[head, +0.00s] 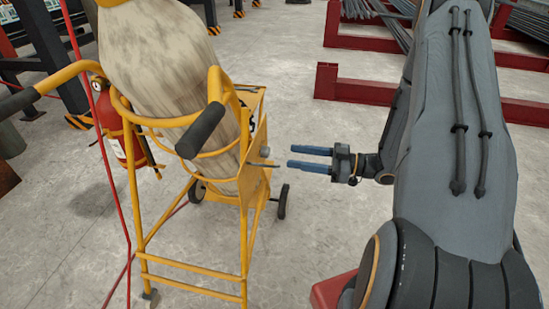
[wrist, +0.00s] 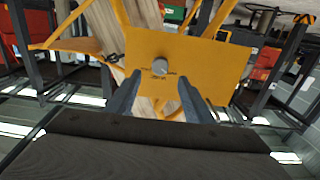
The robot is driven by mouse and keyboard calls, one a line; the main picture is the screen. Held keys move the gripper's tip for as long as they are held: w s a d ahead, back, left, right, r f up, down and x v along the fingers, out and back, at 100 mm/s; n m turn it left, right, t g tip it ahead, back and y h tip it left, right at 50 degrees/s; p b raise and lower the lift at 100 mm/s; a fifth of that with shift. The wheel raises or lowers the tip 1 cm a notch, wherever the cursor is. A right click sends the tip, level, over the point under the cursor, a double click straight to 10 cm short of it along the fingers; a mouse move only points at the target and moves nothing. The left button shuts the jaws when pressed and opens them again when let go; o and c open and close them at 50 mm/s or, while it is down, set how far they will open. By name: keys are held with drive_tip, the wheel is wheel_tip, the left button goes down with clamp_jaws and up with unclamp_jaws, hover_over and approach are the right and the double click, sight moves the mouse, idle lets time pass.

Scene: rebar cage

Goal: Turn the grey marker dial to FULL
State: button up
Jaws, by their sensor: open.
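The grey marker dial (wrist: 160,66) is a small round knob on a yellow plate (wrist: 210,62) in the wrist view, with dark lettering below it too small to read. In the head view the dial (head: 264,152) sticks out from the right side of the yellow cart (head: 252,180). My gripper (head: 290,157) is open, its two blue fingers pointing left at the dial with a small gap between. In the wrist view my gripper (wrist: 158,84) has one finger on each side below the dial, and nothing is between them. Which mark the dial points to cannot be told.
A large pale sack or cylinder (head: 160,60) stands in the cart's frame. A red fire extinguisher (head: 115,120) hangs at its left, and a red hose runs down there. Red steel racks (head: 365,85) with rebar stand at the back right.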

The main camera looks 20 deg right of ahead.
sight(269, 152)
drive_tip(key=x, duration=0.7)
drive_tip(key=shift+w+a, duration=0.1)
drive_tip(key=shift+a, duration=0.15)
drive_tip(key=c, duration=1)
drive_tip(key=shift+c, duration=0.2)
